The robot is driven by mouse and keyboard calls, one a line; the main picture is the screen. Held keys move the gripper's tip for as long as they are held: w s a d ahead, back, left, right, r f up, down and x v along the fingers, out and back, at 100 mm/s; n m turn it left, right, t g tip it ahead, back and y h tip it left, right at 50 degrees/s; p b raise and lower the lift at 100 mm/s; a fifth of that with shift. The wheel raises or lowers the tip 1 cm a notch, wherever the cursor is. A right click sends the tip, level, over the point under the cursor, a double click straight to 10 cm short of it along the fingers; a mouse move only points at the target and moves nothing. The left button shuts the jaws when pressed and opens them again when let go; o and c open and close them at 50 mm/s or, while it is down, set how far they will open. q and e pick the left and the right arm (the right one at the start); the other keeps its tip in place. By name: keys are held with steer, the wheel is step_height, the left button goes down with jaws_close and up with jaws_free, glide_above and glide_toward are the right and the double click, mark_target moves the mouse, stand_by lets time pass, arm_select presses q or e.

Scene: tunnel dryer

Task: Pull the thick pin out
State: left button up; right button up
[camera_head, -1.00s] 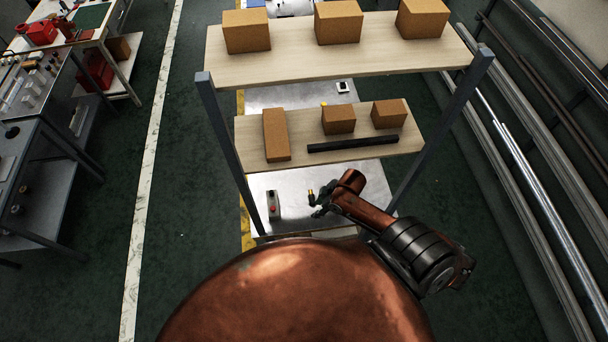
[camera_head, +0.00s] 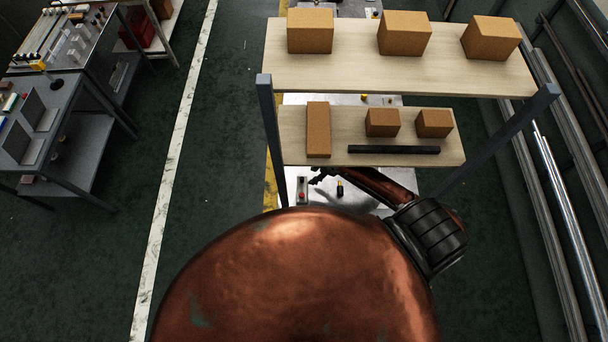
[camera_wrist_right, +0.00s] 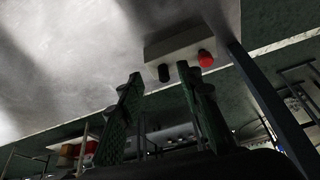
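A small dark upright piece with a yellowish top (camera_head: 340,188), which looks like a pin, stands on the pale metal surface below the shelves in the head view. I cannot tell whether it is the thick one. My right gripper (camera_head: 317,176) is just beyond it and to its left, partly under the lower shelf's front edge. In the right wrist view, the right gripper's green fingers (camera_wrist_right: 160,90) are apart, with no object held between them. No pin is clear in that view. My left gripper is out of view.
A control box with a red button (camera_head: 302,190) is left of the right gripper; it also shows beyond the fingers in the wrist view (camera_wrist_right: 178,45). The lower shelf (camera_head: 376,152) holds brown boxes and a black bar. A shelf post (camera_head: 271,130) stands at the left.

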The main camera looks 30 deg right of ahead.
mark_target(302, 178)
steer(key=shift+w+a+f+p, duration=0.1)
steer(key=shift+w+a+p, duration=0.15)
steer(key=shift+w+a, duration=0.3)
steer(key=shift+w+a+f+p, duration=0.1)
steer(key=shift+w+a+p, duration=0.15)
steer(key=shift+a, duration=0.45)
steer(key=x, duration=0.2)
steer(key=shift+w+f, duration=0.25)
steer(key=shift+f, duration=0.1)
steer(key=shift+w+a+f, duration=0.1)
steer(key=shift+a+f, duration=0.1)
steer(key=shift+f, duration=0.65)
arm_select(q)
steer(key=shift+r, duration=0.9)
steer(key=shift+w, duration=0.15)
arm_select(e)
steer(key=shift+c, duration=0.5)
steer(key=c, duration=0.3)
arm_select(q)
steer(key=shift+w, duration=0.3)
arm_select(e)
jaws_close()
